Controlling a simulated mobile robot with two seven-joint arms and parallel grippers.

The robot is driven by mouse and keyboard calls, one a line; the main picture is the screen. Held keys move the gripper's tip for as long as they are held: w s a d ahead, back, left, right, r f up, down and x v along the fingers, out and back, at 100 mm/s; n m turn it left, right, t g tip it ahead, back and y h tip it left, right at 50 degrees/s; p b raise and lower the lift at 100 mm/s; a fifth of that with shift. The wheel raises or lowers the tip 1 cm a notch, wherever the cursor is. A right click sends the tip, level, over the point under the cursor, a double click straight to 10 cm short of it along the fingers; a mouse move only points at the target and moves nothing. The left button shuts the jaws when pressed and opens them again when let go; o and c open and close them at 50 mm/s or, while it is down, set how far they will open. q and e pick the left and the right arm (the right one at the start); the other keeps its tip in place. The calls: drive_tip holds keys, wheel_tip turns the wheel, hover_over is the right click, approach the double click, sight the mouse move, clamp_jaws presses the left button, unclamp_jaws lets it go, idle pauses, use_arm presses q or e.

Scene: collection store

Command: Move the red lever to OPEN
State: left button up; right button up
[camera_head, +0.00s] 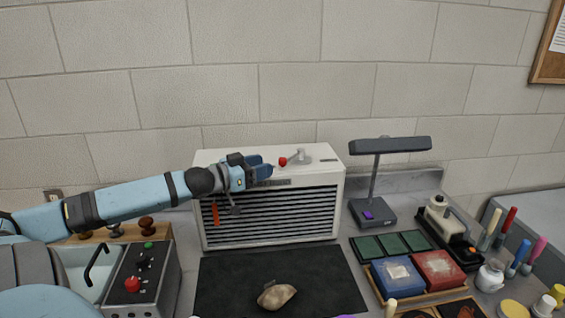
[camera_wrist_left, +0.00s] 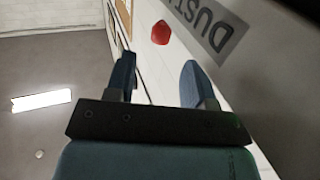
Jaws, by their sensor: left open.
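A lever with a red knob (camera_head: 283,162) and a pale grey arm (camera_head: 298,156) sits on top of a white louvred box (camera_head: 325,170). My left gripper (camera_head: 266,169) is open at the box's upper front edge, just left of the knob and apart from it. In the left wrist view, the red knob (camera_wrist_left: 160,33) shows beyond and between the two open fingers, with nothing between them. A label reading "DUST" (camera_wrist_left: 212,25) is on the box beside it; the rest is cut off. I cannot read an OPEN mark. My right gripper is not in view.
An orange-red piece (camera_head: 215,213) hangs at the box's front left. A dark mat (camera_head: 225,285) with a tan stone (camera_head: 276,296) lies in front. A grey lamp (camera_head: 375,205) stands at right. A control box (camera_head: 150,290) with knobs is at left. The wall is close behind.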

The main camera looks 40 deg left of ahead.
sight(282, 158)
use_arm(q)
drive_tip(key=shift+x, duration=3.5)
drive_tip(key=shift+c, duration=0.5)
clamp_jaws()
